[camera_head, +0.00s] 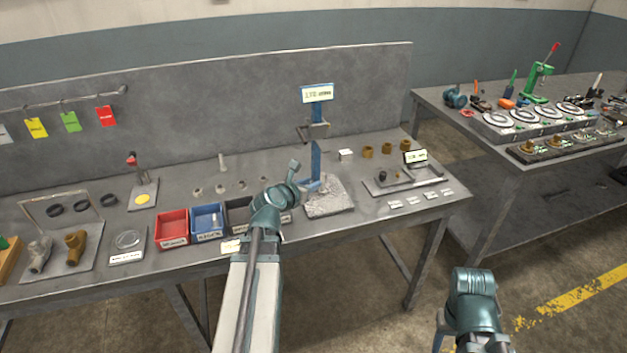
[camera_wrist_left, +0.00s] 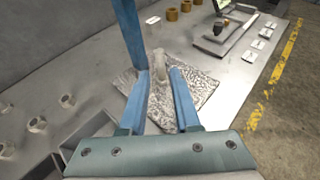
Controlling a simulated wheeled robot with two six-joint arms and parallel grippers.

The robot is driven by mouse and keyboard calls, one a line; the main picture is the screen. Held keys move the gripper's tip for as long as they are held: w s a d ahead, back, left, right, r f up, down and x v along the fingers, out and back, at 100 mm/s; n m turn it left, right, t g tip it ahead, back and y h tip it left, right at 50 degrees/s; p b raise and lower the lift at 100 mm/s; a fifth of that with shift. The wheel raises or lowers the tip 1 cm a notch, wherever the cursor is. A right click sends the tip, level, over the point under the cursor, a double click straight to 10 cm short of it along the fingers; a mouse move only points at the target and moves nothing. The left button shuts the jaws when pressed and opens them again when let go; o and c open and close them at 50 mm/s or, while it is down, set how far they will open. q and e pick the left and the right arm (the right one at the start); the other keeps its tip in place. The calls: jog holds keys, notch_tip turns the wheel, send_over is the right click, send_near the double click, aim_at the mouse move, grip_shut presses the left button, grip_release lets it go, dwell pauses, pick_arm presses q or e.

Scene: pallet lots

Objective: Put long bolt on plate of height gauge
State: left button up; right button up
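The height gauge (camera_head: 316,155) has a blue column and a speckled grey plate (camera_head: 330,203) on the bench. In the left wrist view the column (camera_wrist_left: 128,32) rises left of my fingers, with the plate (camera_wrist_left: 198,92) below. My left gripper (camera_wrist_left: 160,72) has its blue fingers on both sides of a grey bolt (camera_wrist_left: 157,64) and appears shut on it, over the plate. Whether the bolt touches the plate is unclear. In the head view my left gripper (camera_head: 312,184) is beside the column. A pale upright post or bolt (camera_head: 221,162) stands behind several short bolts (camera_head: 220,188).
A red bin (camera_head: 172,243) and a blue bin (camera_head: 207,236) stand at the bench front, with a dark bin beside them. A fixture with a small display (camera_head: 415,156) and brass parts (camera_head: 386,148) lie right of the gauge. Another bench stands at far right.

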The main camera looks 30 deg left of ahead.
pick_arm(q)
jog(key=d+f+m+h, duration=0.1)
jog(key=d+m, duration=0.2)
jog(key=d, duration=0.1)
jog(key=d+f+m+g+h, duration=0.1)
jog(key=d+m, duration=0.1)
jog(key=d, duration=0.2)
jog(key=d+f+m+g+h, duration=0.1)
jog(key=d+f+m, duration=0.1)
jog(key=d+m, duration=0.1)
jog(key=shift+w+d+m, duration=0.3)
jog(key=shift+w+d, duration=0.05)
jog(key=shift+d, duration=0.2)
jog(key=s+d+f+m+g+h, duration=0.1)
jog(key=s+d+f+m+g, duration=0.3)
jog(key=d+m, duration=0.5)
jog(key=s+d+f+m+g, duration=0.4)
jog(key=s+d+m, duration=0.1)
jog(key=d+m, duration=0.45)
jog(key=s+d+f+m+g+y, duration=0.1)
jog(key=s+d+m+g+y, duration=0.2)
jog(key=s+m, duration=0.7)
jog(key=d+m+y, duration=0.1)
jog(key=d+m, duration=0.1)
jog(key=m, duration=0.1)
jog(key=shift+s+d+f+g, duration=0.25)
jog(key=shift+s+g, duration=0.05)
jog(key=shift+g, duration=0.1)
jog(key=shift+m, duration=0.25)
